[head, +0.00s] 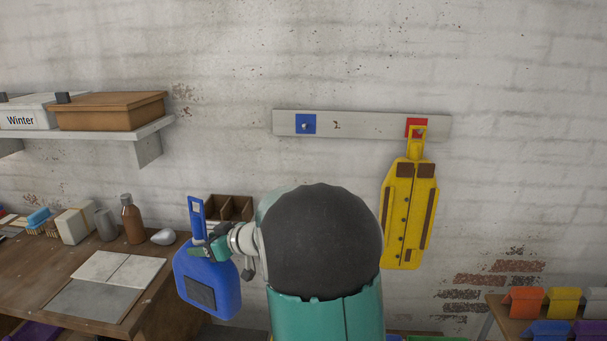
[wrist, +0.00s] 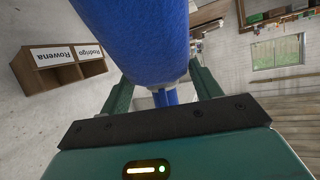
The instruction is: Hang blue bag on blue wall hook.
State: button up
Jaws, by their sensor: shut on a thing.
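The blue bag (head: 208,286) hangs from my gripper (head: 212,246) at the left of my arm in the head view, with its blue strap loop (head: 197,215) standing up above the jaws. In the wrist view the blue bag (wrist: 140,35) fills the upper middle, between the green fingers of my gripper (wrist: 162,90), which is shut on it. The blue wall hook (head: 305,125) is a peg on a blue square at the left part of a pale wall rail (head: 360,126). The bag is below and left of this hook, apart from it. My arm hides part of the wall below the rail.
A yellow bag (head: 404,215) hangs on the red hook (head: 416,127) at the rail's right. A shelf (head: 150,132) with boxes is at the upper left. A cluttered desk (head: 150,300) is lower left. The wall around the blue hook is clear.

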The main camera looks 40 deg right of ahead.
jog(key=s+d+r+y, duration=0.1)
jog(key=s+d+r, duration=0.35)
jog(key=d, duration=0.35)
jog(key=s+d+r, duration=0.3)
jog(key=d+r, duration=0.3)
jog(key=d, duration=0.2)
jog(key=s+d+r+y, duration=0.1)
jog(key=s+d+r, duration=0.35)
jog(key=d, duration=0.35)
jog(key=w+d+f, duration=0.1)
jog(key=w+d, duration=0.6)
jog(key=d, duration=0.1)
jog(key=shift+w+f+g, duration=0.15)
jog(key=shift+w+g, duration=0.1)
jog(key=shift+g, duration=0.15)
jog(key=o, duration=1.7)
jog(key=shift+f, duration=0.1)
jog(key=shift+s+d, duration=0.1)
